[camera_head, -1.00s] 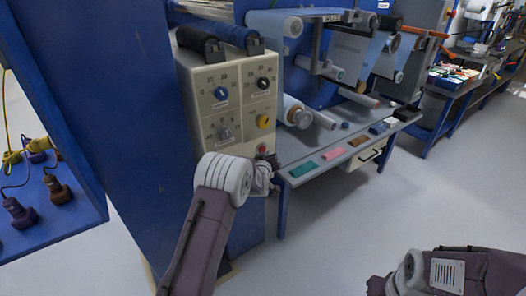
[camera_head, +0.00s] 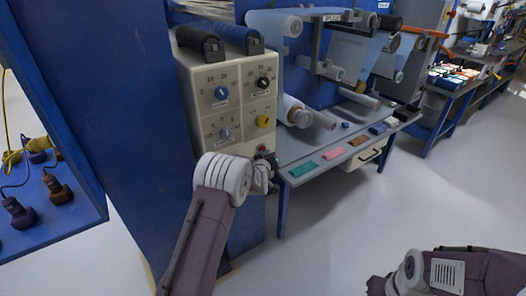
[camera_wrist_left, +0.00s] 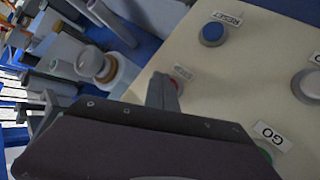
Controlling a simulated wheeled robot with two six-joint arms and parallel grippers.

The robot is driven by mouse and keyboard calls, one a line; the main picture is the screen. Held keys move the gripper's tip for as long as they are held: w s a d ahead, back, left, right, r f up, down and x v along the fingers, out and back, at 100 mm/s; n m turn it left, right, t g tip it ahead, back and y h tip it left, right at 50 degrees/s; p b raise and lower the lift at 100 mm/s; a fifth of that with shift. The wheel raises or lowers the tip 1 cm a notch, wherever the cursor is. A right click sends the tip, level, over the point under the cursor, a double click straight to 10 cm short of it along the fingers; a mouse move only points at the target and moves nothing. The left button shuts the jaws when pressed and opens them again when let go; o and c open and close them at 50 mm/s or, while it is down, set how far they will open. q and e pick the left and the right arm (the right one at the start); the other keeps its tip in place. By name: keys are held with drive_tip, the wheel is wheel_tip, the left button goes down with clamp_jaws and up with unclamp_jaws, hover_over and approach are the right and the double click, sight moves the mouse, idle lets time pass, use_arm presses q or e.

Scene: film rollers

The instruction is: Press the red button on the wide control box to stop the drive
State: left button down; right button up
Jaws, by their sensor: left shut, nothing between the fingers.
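The cream control box (camera_head: 205,75) stands left of centre in the head view, with several dials and a yellow knob on its front. My left gripper (camera_head: 272,162) is at the lower right of that front, shut and empty. In the left wrist view the shut fingertips (camera_wrist_left: 163,82) lie over the red button (camera_wrist_left: 181,82), hiding most of it and its label. I cannot tell whether they touch it. The blue button (camera_wrist_left: 212,33) labelled RESET is above it. A green button (camera_wrist_left: 266,154) by the GO label is partly hidden.
A grey bench (camera_head: 315,172) with coloured blocks and film rollers stands right of the box. A tall blue panel (camera_head: 125,110) is at the left. A rack with yellow cable and dark tools (camera_head: 20,210) stands far left.

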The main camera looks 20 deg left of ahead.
use_arm(q)
drive_tip(key=shift+w+a, duration=0.1)
drive_tip(key=shift+a, duration=0.05)
drive_tip(key=shift+w+a, duration=0.3)
drive_tip(key=shift+a, duration=0.1)
idle(0.7)
drive_tip(key=shift+d, duration=0.1)
drive_tip(key=shift+s+d, duration=0.55)
drive_tip(key=shift+d, duration=0.05)
drive_tip(key=s+d, duration=0.1)
drive_tip(key=d, duration=0.1)
drive_tip(key=s+d, duration=0.2)
idle(0.6)
idle(0.5)
